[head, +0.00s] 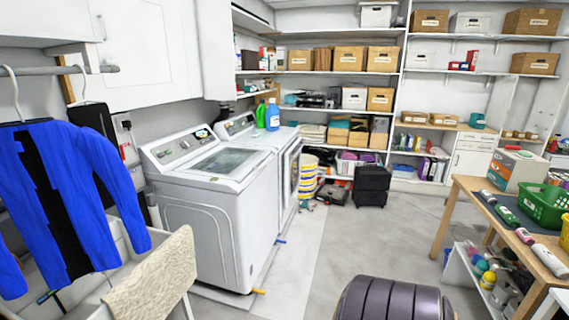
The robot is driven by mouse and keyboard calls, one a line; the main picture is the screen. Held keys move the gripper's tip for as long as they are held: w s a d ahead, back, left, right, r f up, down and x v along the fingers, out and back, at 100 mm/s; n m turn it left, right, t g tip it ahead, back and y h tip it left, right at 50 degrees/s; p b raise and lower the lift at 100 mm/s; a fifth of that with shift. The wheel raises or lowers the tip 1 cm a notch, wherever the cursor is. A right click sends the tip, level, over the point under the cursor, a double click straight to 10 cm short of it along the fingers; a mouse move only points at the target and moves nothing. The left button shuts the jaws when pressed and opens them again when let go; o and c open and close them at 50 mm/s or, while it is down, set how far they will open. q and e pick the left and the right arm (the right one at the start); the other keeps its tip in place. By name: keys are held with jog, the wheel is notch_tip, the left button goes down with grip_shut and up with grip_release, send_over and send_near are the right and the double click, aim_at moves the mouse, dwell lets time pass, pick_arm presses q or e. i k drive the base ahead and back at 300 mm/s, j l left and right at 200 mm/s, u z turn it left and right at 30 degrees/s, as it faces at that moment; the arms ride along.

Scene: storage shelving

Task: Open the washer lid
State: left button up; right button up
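The white top-loading washer (208,232) stands left of centre on the floor, its front panel facing the camera. Its lid (222,161), with a grey glass window, lies flat and closed on top. The control panel (184,145) with dials and a small display rises along the back edge of the top. Neither of my grippers is in the head view.
A blue jacket (75,190) hangs at left beside a sink (90,275). A wooden table (480,205) stands right.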

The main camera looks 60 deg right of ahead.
aim_at(240, 172)
jog(key=z, duration=1.75)
jog(key=i+l, duration=0.15)
